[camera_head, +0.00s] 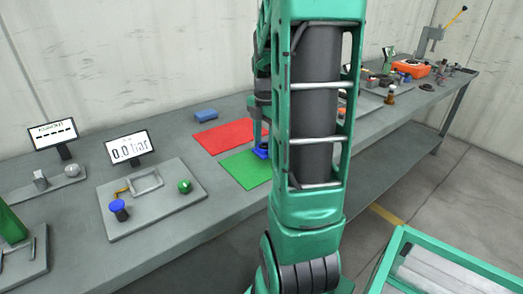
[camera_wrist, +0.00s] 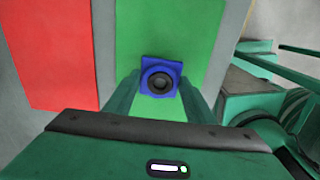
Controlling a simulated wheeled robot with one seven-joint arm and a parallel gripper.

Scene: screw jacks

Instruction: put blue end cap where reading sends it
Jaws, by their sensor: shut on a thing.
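The blue end cap (camera_wrist: 147,72), a square piece with a dark round centre, is between the fingers of my gripper (camera_wrist: 161,92). My gripper is shut on it. In the head view the cap (camera_head: 261,152) is over the green mat (camera_head: 243,171); I cannot tell whether it touches the mat. The red mat (camera_head: 222,136) lies just behind the green one and shows at left in the wrist view (camera_wrist: 50,50). A display (camera_head: 129,148) reads 0.0 bar. Another display (camera_head: 53,133) shows only dashes. My arm hides part of the bench.
A grey fixture plate (camera_head: 152,213) with blue and green knobs stands before the 0.0 display. A blue block (camera_head: 206,115) lies behind the red mat. Several tools and an orange item (camera_head: 412,68) fill the bench's far right. A green-framed cart (camera_head: 450,262) stands at lower right.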

